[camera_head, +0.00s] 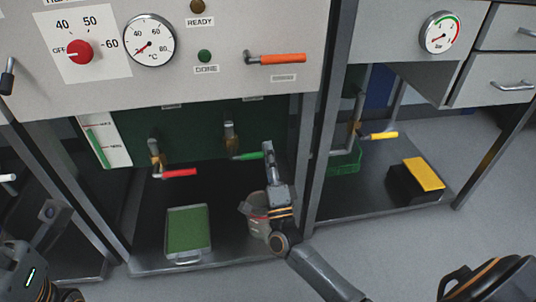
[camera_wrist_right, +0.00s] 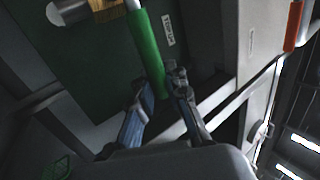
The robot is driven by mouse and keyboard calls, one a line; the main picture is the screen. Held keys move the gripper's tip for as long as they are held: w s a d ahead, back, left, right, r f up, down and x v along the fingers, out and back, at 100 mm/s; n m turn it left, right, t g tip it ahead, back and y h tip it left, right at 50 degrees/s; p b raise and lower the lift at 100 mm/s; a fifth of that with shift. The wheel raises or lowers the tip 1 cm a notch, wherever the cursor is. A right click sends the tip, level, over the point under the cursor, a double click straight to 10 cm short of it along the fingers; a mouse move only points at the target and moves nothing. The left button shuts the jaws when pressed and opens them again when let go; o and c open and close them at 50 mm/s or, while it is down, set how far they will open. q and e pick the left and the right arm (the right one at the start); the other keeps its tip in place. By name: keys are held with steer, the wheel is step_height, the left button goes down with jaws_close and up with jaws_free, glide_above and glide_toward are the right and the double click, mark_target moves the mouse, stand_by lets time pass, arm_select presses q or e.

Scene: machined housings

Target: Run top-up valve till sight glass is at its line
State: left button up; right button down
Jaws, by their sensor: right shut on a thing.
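The top-up valve's green handle (camera_head: 248,156) is under the cabinet, beside a red-handled valve. In the right wrist view the green handle (camera_wrist_right: 147,45) has a "TOP UP" label beside it. My right gripper (camera_head: 268,152) is shut on the handle's free end; in the right wrist view its fingers (camera_wrist_right: 161,84) are on both sides of it. The sight glass (camera_head: 97,145) is a white plate with a slanted green column and small marks, at the left; its exact level against the line is too small to read.
A red-handled valve (camera_head: 180,173) hangs left of the green one, above a green-bottomed tray (camera_head: 187,230). An orange handle (camera_head: 282,59), a red dial (camera_head: 79,51) and a temperature gauge (camera_head: 149,40) are on the panel above. A yellow-handled valve (camera_head: 383,135) is beyond the cabinet post.

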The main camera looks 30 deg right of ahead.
steer(key=shift+f+m, duration=0.2)
steer(key=shift+m, duration=0.1)
steer(key=c, duration=1.3)
jaws_free()
steer(key=shift+r, duration=0.1)
steer(key=shift+s, duration=0.1)
steer(key=v, duration=1.2)
steer(key=shift+a, duration=0.1)
